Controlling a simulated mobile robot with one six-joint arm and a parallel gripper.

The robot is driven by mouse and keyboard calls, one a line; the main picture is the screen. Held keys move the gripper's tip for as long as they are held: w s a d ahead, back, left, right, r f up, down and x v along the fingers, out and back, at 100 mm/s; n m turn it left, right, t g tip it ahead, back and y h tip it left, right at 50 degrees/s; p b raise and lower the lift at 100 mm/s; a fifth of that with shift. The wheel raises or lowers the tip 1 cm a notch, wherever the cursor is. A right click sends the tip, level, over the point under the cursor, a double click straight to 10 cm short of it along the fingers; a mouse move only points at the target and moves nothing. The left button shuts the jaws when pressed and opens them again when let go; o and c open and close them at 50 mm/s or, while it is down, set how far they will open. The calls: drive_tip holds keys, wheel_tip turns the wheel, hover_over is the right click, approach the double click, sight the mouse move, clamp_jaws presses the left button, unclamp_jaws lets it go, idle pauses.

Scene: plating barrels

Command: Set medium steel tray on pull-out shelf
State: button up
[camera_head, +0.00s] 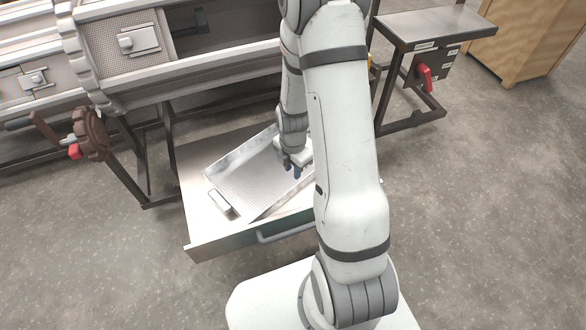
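The medium steel tray (240,184) is a shallow perforated metal tray with a handle at its near left end. It lies turned at an angle on or just over the pull-out shelf (207,231); I cannot tell if its whole base touches. The shelf is pulled out, with a grey bar handle on its front. My gripper (292,172) is at the tray's right end, pointing down. My arm hides that end of the tray and part of the shelf, and I cannot tell whether the fingers are closed on the tray.
A barrel machine with a perforated drum panel (124,40) stands behind the shelf at upper left. A brown handwheel (88,134) sticks out left of the shelf. A metal stand with a red switch (424,78) and a wooden crate (528,40) are at upper right. The floor at right is clear.

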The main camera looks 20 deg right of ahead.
drive_tip(key=s+a+r+m, duration=0.1)
drive_tip(key=s+r+m, duration=0.3)
drive_tip(key=r+m, duration=0.3)
drive_tip(key=s+a+r+m, duration=0.2)
drive_tip(key=s+r+m, duration=0.3)
drive_tip(key=r+m, duration=0.3)
drive_tip(key=s+a+r+m+t, duration=0.1)
drive_tip(key=s+a+r+m, duration=0.1)
drive_tip(key=s+r+m, duration=0.2)
wheel_tip(320, 180, up, 6)
drive_tip(key=m, duration=0.3)
drive_tip(key=shift+s+f, duration=0.2)
drive_tip(key=shift+s, duration=0.2)
